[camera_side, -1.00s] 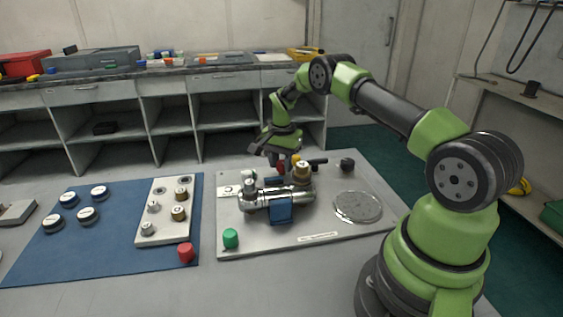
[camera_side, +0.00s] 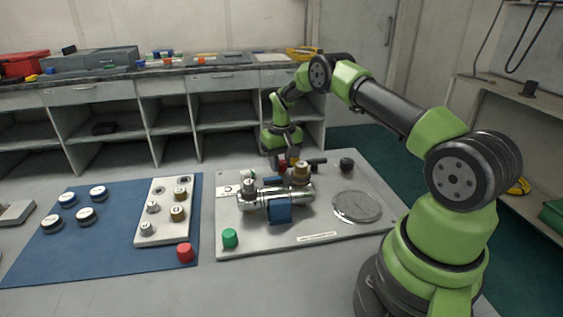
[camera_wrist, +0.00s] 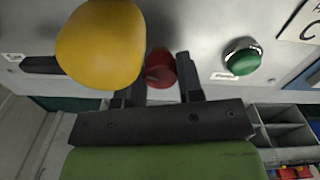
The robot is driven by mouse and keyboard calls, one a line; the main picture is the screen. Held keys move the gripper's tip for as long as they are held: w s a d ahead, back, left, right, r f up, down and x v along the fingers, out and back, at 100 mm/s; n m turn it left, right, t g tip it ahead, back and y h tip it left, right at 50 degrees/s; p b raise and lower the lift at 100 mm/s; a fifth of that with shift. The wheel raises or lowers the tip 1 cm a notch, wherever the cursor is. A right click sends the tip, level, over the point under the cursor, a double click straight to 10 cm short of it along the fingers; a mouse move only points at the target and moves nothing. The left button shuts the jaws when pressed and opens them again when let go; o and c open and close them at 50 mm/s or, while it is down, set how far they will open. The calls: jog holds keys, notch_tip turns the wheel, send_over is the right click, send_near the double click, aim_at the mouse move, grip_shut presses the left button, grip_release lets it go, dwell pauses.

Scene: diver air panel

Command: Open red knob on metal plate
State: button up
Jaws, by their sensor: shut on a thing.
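The red knob (camera_wrist: 160,68) sits on the metal plate (camera_wrist: 200,20) in the wrist view, between the two dark fingers of my gripper (camera_wrist: 156,82). My gripper is shut on it. In the side view my gripper (camera_side: 282,156) reaches down at the back of the metal plate (camera_side: 340,235), behind the silver valve body. A bit of the red knob (camera_side: 282,164) shows there, mostly hidden by the fingers and valve parts. The knob's turn angle cannot be read.
A yellow knob (camera_wrist: 102,44) is close to the wrist camera, and a green knob (camera_wrist: 242,60) is to the right. The silver valve body (camera_side: 262,199) stands in front of my gripper. A blue mat (camera_side: 95,250) with loose parts and a red cap (camera_side: 185,252) lies at left.

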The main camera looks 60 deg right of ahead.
aim_at(282, 162)
jog(key=shift+n, duration=0.9)
jog(key=o, duration=0.9)
notch_tip(282, 162, up, 10)
